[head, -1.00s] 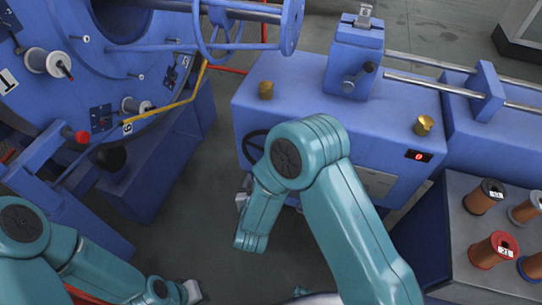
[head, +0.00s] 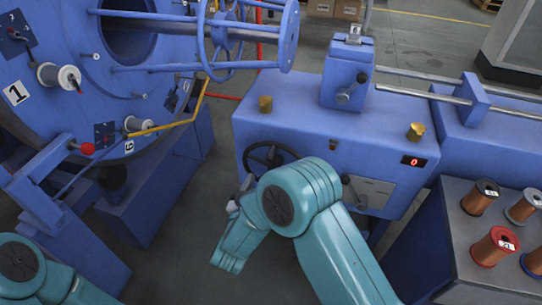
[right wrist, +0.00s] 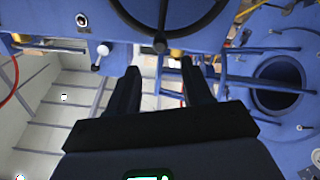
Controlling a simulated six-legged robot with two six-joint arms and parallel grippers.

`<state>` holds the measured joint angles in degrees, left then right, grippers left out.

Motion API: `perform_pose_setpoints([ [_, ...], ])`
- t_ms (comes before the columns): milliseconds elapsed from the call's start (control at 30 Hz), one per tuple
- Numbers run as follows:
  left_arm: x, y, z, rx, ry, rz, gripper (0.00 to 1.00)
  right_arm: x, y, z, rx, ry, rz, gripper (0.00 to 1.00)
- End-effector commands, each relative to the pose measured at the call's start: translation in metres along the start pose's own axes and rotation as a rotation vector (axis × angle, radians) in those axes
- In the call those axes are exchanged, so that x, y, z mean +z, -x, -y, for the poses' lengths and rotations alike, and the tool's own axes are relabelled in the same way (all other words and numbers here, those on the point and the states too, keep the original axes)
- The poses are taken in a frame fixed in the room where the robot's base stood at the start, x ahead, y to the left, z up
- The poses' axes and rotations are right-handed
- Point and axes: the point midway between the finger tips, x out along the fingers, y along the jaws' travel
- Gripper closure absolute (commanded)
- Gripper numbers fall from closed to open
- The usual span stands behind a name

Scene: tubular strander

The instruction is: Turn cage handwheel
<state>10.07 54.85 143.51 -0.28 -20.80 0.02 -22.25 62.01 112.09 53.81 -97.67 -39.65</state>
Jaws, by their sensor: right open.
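A dark handwheel (head: 268,156) sits on the front face of the blue machine cabinet, partly hidden by my right arm. In the right wrist view its black rim (right wrist: 205,36) curves across the top, with a dark round knob (right wrist: 160,46) at its edge. My right gripper (head: 243,188) is just below and left of the wheel. In the right wrist view its two dark fingers (right wrist: 159,70) stand apart with nothing between them. Whether they touch the wheel is not clear. My left arm shows at the lower left, but its gripper is out of view.
A spool table (head: 455,225) stands at right. Grey floor lies between.

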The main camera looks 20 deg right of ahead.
Motion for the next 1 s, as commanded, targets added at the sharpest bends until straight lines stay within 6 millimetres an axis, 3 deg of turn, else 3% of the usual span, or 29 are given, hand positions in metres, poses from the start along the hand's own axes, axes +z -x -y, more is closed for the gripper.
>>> perform_pose_setpoints([
  [200,0.000,-0.001,0.000,0.000,0.000,0.000,1.00,0.001,-0.055,-0.002,0.006,-0.001,0.002,0.50],
  [400,0.000,-0.002,0.001,0.000,0.000,0.000,1.00,0.002,-0.091,-0.002,0.004,0.000,0.001,0.50],
  [600,0.000,-0.002,0.001,0.000,0.000,0.000,1.00,0.002,-0.108,-0.002,0.001,0.001,0.002,0.50],
  [900,0.000,-0.002,0.001,0.000,0.000,0.000,1.00,0.001,-0.109,-0.001,0.000,0.001,0.001,0.50],
  [1000,0.000,-0.002,0.001,0.000,0.000,0.000,1.00,0.001,-0.109,-0.001,0.000,0.001,0.001,0.83],
])
